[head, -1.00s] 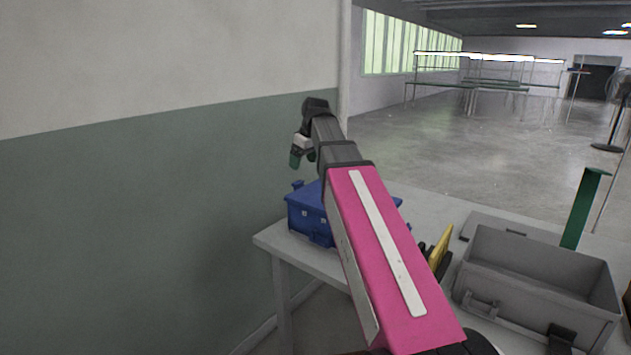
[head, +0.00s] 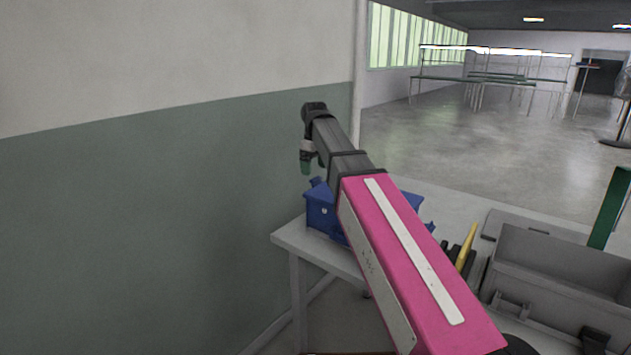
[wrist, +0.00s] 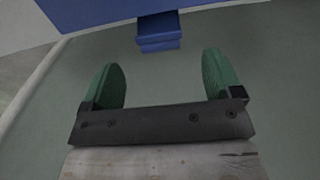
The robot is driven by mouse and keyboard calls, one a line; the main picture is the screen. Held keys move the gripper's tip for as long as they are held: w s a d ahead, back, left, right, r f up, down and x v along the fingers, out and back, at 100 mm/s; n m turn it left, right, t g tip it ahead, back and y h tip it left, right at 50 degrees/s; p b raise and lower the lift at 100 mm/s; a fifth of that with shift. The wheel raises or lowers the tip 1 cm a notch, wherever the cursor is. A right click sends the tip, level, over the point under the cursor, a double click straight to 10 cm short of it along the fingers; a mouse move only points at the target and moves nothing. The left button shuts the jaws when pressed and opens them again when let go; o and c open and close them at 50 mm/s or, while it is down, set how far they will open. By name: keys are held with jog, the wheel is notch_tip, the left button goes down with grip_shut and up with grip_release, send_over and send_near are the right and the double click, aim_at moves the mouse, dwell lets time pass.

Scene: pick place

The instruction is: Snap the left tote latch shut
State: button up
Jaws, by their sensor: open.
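The blue tote (head: 321,208) stands on the left end of the table, largely hidden behind my arm in the head view. In the wrist view part of the tote (wrist: 100,10) shows along the top edge. A blue latch (wrist: 158,32) sticks out from its side there, ahead of my fingers and roughly between them. I cannot tell how far the latch is closed. My gripper (head: 306,165) is above and slightly left of the tote in the head view. Its green fingers (wrist: 164,80) are open, with nothing between them and apart from the latch.
The grey table (head: 290,240) ends just left of the tote, near the green and white wall. An open grey tote (head: 550,270) stands on the right. A yellow item (head: 466,247) and dark items lie between the totes.

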aim_at(314, 180)
jog(key=shift+f, duration=2.7)
